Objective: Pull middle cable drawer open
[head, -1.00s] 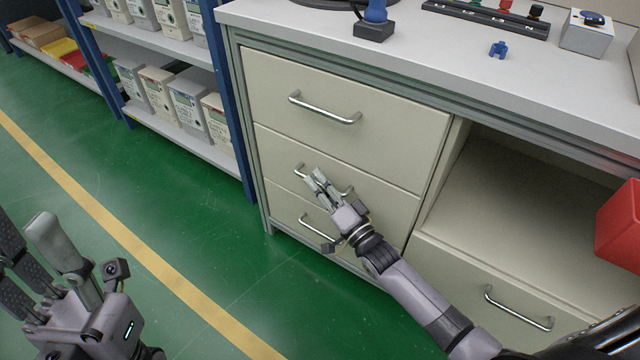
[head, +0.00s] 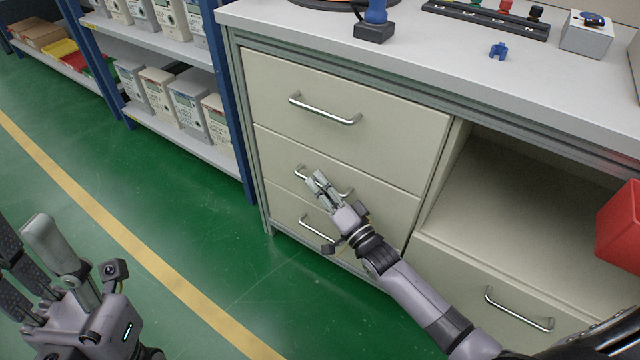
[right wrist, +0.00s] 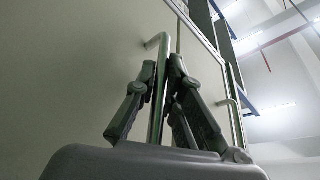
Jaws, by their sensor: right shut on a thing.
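The middle drawer (head: 388,208) is a cream front in the left stack under the bench, flush with the fronts above and below it. Its silver bar handle (head: 300,172) is partly covered by my right gripper (head: 316,182). In the right wrist view the handle bar (right wrist: 158,95) runs between the fingers of the right gripper (right wrist: 164,68), which is shut on it. My left gripper (head: 24,226) is at the lower left of the head view, away from the drawers, its fingers spread and empty.
The top drawer (head: 400,125) and bottom drawer (head: 285,210) look closed. An open compartment (head: 520,200) with a red bin (head: 622,225) is on the right. Meter shelves (head: 165,140) stand left of the bench. Green floor (head: 190,215) in front is clear.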

